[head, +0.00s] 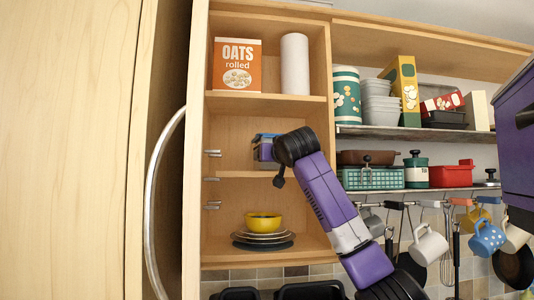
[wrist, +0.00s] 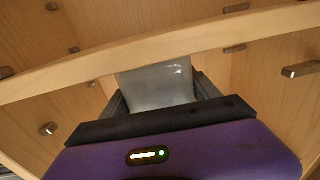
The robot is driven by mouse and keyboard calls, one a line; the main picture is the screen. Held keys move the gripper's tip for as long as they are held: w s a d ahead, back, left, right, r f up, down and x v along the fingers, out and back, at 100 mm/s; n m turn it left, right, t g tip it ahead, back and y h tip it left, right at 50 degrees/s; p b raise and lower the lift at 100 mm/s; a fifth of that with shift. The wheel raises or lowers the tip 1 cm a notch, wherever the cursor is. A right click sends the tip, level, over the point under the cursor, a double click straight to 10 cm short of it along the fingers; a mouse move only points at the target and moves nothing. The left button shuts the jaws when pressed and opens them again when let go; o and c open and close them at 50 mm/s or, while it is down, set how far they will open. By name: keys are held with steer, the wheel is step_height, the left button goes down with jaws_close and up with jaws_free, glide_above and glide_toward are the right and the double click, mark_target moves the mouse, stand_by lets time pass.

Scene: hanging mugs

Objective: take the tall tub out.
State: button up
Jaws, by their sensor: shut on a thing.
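The tub (wrist: 157,82) is pale and translucent. In the wrist view it sits between the two dark fingers of my gripper (wrist: 160,96), which is shut on it. The wooden shelf edge crosses in front of its upper part, so its full height is hidden. In the head view my gripper's purple body (head: 264,151) is in the middle compartment of the open cupboard, largely behind my black wrist. The fingers and most of the tub are hidden there; a small blue-green patch shows above the purple body, and I cannot tell what it is.
An oats box (head: 237,65) and a white cylinder (head: 295,64) stand on the shelf above. A yellow bowl (head: 263,222) on stacked plates sits below. The open cupboard door (head: 80,150) is at left. Shelves with containers and hanging mugs (head: 428,246) are at right.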

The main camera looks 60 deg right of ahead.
steer(key=shift+r+p, duration=0.3)
steer(key=shift+r, duration=0.15)
steer(key=shift+a, duration=0.1)
steer(key=shift+s+a+f+b, duration=0.1)
steer(key=shift+s+a+b, duration=0.35)
steer(key=shift+b, duration=0.1)
steer(key=w+b+v, duration=0.1)
steer(key=b+v, duration=0.7)
steer(key=v, duration=1)
steer(key=shift+s+a, duration=0.3)
steer(key=shift+a, duration=0.35)
